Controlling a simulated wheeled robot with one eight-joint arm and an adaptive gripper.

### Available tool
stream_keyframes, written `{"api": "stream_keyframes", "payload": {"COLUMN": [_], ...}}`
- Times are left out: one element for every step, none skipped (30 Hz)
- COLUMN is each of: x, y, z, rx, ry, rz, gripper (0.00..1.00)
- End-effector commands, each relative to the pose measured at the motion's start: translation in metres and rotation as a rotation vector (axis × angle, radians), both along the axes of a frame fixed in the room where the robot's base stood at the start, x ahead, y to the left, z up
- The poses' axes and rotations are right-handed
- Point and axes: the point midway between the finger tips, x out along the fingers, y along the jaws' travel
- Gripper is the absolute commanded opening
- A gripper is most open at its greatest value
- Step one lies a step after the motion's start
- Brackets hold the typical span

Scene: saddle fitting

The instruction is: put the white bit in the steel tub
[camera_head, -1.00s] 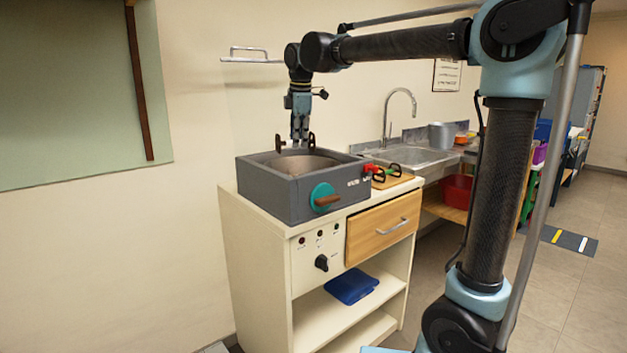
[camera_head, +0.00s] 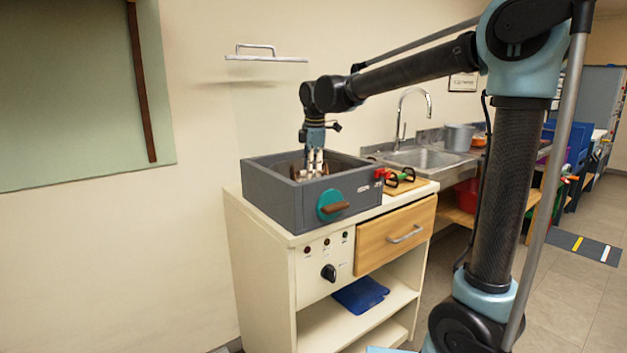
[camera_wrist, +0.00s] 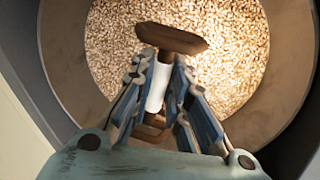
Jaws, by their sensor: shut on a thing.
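The white bit is a white bar (camera_wrist: 157,88) with dark brown crosspieces at both ends. My gripper (camera_wrist: 160,75) is shut on its white middle in the wrist view. In the head view my gripper (camera_head: 313,170) reaches down into the open top of a grey box (camera_head: 272,197), and the front wall hides part of the bit. Inside the box is a round basin (camera_wrist: 68,62) with tan grains (camera_wrist: 235,50), which lies below the bit. I cannot tell whether the bit touches the grains. A grey metal-looking tub (camera_head: 459,137) stands right of the sink.
The box stands on a cream cabinet (camera_head: 265,275), with a teal disc and brown handle (camera_head: 332,205) on its front. Red and green handled items (camera_head: 402,177) lie on a board at its right. A sink (camera_head: 425,158) with a tall tap stands behind right.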

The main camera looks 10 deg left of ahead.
Motion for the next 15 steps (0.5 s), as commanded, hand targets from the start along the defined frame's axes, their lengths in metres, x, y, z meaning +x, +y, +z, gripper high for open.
{"api": "stream_keyframes", "payload": {"x": [0.0, 0.0, 0.0, 0.0, 0.0, 0.0, 0.0, 0.0, 0.0, 0.0, 0.0, 0.0, 0.0, 0.0, 0.0], "y": [0.0, 0.0, 0.0, 0.0, 0.0, 0.0, 0.0, 0.0, 0.0, 0.0, 0.0, 0.0, 0.001, 0.001, 0.001], "z": [-0.007, -0.012, -0.017, -0.021, -0.024, -0.026, -0.027, -0.027, -0.027, -0.027, -0.027, -0.027, -0.027, -0.027, -0.028], "rx": [0.0, 0.0, 0.0, 0.0, 0.0, 0.0, 0.0, 0.0, 0.0, 0.0, 0.0, 0.0, 0.0, 0.0, 0.0], "ry": [0.0, 0.0, 0.0, 0.0, 0.0, 0.0, 0.0, 0.0, 0.0, 0.0, 0.0, 0.0, 0.0, 0.0, 0.0], "rz": [0.0, 0.0, 0.0, 0.0, 0.0, 0.0, 0.0, 0.0, 0.0, 0.001, 0.001, 0.001, 0.001, 0.001, 0.001], "gripper": [0.0, 0.0, 0.0, 0.0, 0.0, 0.0, 0.0, 0.0, 0.0, 0.0, 0.0, 0.0, 0.0, 0.0, 0.0]}}
